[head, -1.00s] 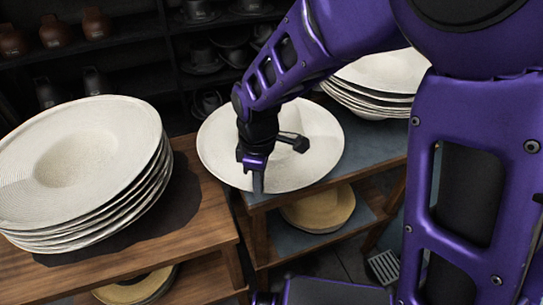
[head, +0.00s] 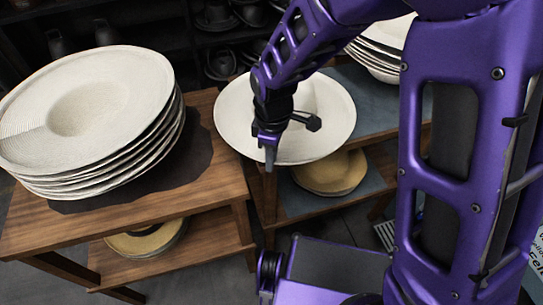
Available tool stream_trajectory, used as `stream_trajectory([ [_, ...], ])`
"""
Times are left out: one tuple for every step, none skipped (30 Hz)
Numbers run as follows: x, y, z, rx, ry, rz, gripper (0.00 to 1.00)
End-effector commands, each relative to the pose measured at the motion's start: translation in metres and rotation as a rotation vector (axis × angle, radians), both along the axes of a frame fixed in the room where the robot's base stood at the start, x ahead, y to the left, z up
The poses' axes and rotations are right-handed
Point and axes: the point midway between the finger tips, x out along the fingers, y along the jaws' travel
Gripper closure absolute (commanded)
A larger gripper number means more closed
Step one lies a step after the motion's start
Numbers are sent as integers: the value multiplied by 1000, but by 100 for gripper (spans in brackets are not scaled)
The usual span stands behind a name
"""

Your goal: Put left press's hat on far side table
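A single white wide-brimmed hat (head: 330,115) is at my gripper (head: 271,158), close to the corner of the grey-topped table. The gripper's fingers point down at the hat's near left brim. Whether they are closed on the brim is too small and hidden to tell. A leaning stack of white hats (head: 75,115) lies on the wooden table (head: 215,170) at left. Another stack of white hats (head: 378,52) stands on the grey-topped table (head: 375,95) behind my arm, partly hidden. No press is recognisable.
Straw-coloured hats (head: 328,174) lie on the grey table's lower shelf, and more straw hats (head: 145,240) lie under the wooden table. Dark shelves with dark hats (head: 218,62) stand at the back. A narrow gap separates the two tables.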

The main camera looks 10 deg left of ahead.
Motion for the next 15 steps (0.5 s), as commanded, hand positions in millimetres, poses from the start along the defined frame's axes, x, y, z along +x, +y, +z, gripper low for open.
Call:
stream_trajectory([
  [0, 0, 0, 0, 0, 0, 64],
  [0, 0, 0, 0, 0, 0, 59],
  [0, 0, 0, 0, 0, 0, 59],
  [0, 0, 0, 0, 0, 0, 59],
  [0, 0, 0, 0, 0, 0, 59],
  [0, 0, 0, 0, 0, 0, 59],
  [0, 0, 0, 0, 0, 0, 59],
  [0, 0, 0, 0, 0, 0, 59],
  [0, 0, 1, 0, 0, 0, 59],
  [0, 0, 2, 0, 0, 0, 59],
  [0, 0, 4, 0, -1, 0, 59],
  [0, 0, 7, 1, -1, 0, 59],
  [1, 0, 10, 1, -2, 0, 59],
  [1, 0, 14, 2, -3, 0, 59],
  [1, 0, 22, 2, -3, 0, 59],
])
